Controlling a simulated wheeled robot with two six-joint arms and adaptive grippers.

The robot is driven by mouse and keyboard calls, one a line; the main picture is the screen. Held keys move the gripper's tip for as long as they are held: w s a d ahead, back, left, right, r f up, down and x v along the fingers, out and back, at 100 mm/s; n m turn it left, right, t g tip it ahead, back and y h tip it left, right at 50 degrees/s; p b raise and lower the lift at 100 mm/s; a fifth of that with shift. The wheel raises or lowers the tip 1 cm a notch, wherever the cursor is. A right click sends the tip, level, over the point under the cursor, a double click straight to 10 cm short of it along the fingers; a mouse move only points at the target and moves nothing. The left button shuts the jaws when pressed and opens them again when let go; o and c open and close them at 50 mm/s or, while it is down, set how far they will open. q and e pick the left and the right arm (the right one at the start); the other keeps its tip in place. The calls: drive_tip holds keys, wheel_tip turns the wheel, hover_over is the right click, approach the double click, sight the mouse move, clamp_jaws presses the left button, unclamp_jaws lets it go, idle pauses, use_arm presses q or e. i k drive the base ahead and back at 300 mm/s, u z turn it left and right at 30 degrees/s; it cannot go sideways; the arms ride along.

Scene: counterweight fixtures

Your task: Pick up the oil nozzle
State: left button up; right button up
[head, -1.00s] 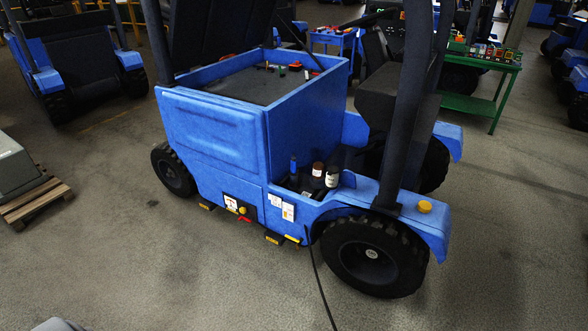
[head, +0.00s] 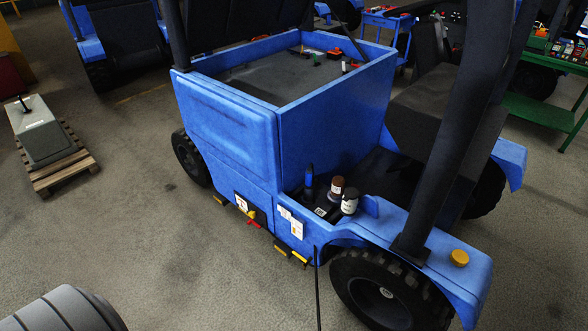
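I cannot clearly single out an oil nozzle. In the head view, a slim dark piece with a blue upper part (head: 308,181) stands upright in the open side recess of a blue vehicle (head: 225,130); I cannot tell whether it is the nozzle. Beside it stand a bottle with a brown cap (head: 336,190) and a bottle with a white label (head: 349,203). A thin black hose or cable (head: 317,285) runs down past the vehicle's side to the bottom edge of the picture. Neither of my grippers is in view.
A grey block on a wooden pallet (head: 68,170) stands at the left. A rounded, ribbed grey object (head: 65,312) fills the bottom left corner. The vehicle's front wheel (head: 385,292) is close. A green bench (head: 535,112) stands at the right.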

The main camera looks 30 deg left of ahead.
sight(309, 184)
drive_tip(key=u, duration=0.6)
drive_tip(key=i, duration=0.85)
drive_tip(key=u, duration=1.15)
drive_tip(key=i, duration=0.35)
drive_tip(key=u, duration=0.3)
